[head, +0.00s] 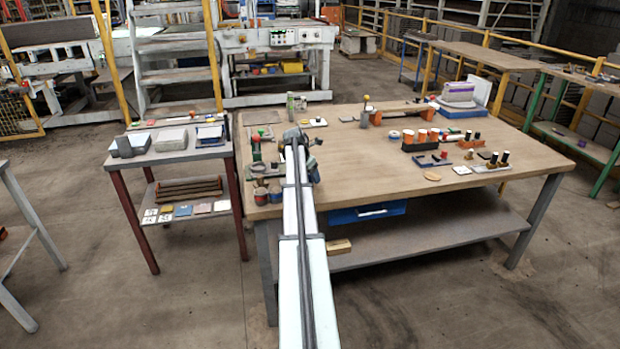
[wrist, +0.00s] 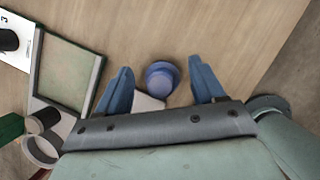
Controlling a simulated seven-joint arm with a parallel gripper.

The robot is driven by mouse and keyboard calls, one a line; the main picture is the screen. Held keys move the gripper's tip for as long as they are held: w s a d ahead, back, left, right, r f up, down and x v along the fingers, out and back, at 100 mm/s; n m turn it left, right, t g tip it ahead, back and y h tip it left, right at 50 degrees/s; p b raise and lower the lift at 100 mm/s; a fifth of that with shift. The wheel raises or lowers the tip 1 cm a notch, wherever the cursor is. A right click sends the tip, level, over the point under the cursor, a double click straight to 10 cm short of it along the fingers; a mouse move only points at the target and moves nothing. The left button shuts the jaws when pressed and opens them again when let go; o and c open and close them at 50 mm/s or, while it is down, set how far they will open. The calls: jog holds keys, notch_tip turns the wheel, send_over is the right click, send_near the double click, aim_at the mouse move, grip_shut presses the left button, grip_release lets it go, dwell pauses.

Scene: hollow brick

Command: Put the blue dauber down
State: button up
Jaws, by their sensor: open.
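The blue dauber (wrist: 161,78) stands on the wooden tabletop in the wrist view, seen from above with its round top towards me. My gripper (wrist: 163,82) is open, with one blue finger to the left of the dauber and one to the right. Gaps show between the dauber and both fingers. A small white piece lies just below the dauber in that view, partly hidden by my gripper. In the head view my gripper (head: 296,140) is over the left part of the table, and my arm hides the dauber there.
A green-framed tray (wrist: 70,72) lies left of my gripper in the wrist view, with dark-topped cylinders nearby. On the wooden table (head: 380,185), orange cups (head: 422,136) and black-topped pieces stand to the right. The table's middle is mostly clear.

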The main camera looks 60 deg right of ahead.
jog(key=v, duration=1)
jog(key=shift+r, duration=0.3)
jog(key=shift+a, duration=0.1)
